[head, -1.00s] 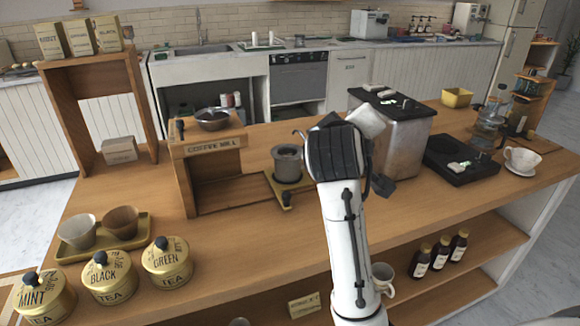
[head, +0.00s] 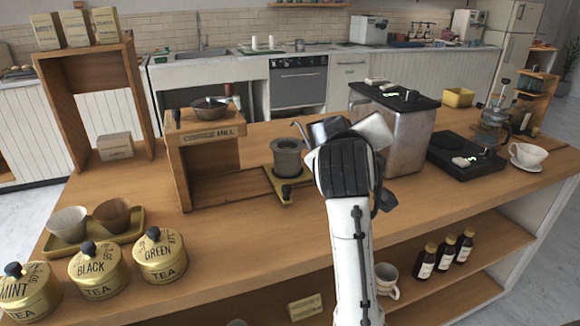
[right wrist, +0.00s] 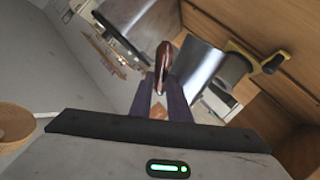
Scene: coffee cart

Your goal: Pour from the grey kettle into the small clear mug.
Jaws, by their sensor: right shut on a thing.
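The grey kettle (head: 331,127) is partly hidden behind my right arm in the head view. Its thin spout shows at the left, towards the grey metal dripper. In the right wrist view its shiny metal body (right wrist: 198,68) and brown handle (right wrist: 164,58) show. My right gripper (right wrist: 162,92) is shut on the handle and holds the kettle over the counter, left of the metal urn. I cannot make out the small clear mug; my arm or the kettle may hide it. My left gripper is not in view.
A grey metal dripper (head: 288,157) on a yellow-handled stand is close left of the kettle. The wooden coffee mill stand (head: 183,165) is further left. A metal urn (head: 408,135) stands right, then a black scale (head: 465,158).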

